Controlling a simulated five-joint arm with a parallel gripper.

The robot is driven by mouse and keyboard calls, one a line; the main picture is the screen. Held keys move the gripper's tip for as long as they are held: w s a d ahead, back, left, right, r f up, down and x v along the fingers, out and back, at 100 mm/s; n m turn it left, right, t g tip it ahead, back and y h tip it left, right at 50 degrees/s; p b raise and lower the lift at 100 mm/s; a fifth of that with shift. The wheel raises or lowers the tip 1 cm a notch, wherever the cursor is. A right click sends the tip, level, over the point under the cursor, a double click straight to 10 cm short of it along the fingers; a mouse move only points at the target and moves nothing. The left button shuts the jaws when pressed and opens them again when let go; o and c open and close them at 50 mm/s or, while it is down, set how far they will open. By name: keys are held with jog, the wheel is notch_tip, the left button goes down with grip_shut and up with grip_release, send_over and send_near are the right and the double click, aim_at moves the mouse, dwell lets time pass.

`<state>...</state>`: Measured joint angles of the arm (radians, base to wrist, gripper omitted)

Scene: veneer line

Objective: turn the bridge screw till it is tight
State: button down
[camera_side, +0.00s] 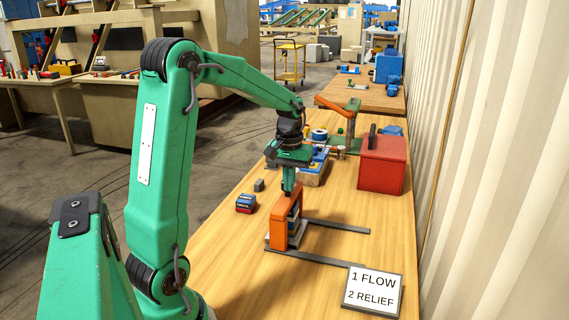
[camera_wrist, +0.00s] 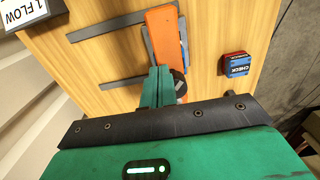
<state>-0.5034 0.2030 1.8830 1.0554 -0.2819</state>
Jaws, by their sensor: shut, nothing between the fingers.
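The orange bridge (camera_side: 280,226) stands upright on the wooden bench, over a stack of grey and dark blocks. In the wrist view the bridge (camera_wrist: 163,38) runs up from my fingertips. My gripper (camera_side: 288,188) is shut and empty, pointing down at the top of the bridge. In the wrist view my gripper (camera_wrist: 160,72) has its green fingers together over the bridge's near end. I cannot tell whether they touch it. A dark round part (camera_wrist: 180,84) shows just right of the fingers; I cannot tell if it is the bridge screw. The screw is otherwise hidden.
Two grey rails (camera_side: 338,226) lie on the bench by the bridge. A red-and-blue block (camera_side: 245,203), marked CHECK in the wrist view (camera_wrist: 237,64), sits to its left. A sign (camera_side: 372,290) reads "1 FLOW, 2 RELIEF". A red box (camera_side: 382,165) stands behind, near the wall.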

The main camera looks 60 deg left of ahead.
jog(key=shift+a, duration=0.2)
dwell(0.4)
jog(key=shift+s+a, duration=0.45)
jog(key=shift+s, duration=0.15)
dwell(0.3)
jog(key=shift+s+a, duration=0.15)
jog(key=shift+a, duration=0.25)
dwell(0.6)
jog(key=shift+s, duration=0.1)
jog(key=shift+s+d, duration=0.15)
jog(key=shift+s, duration=0.15)
jog(key=shift+r, duration=0.1)
notch_tip(320, 180, up, 6)
jog(key=shift+f, duration=0.1)
dwell(0.8)
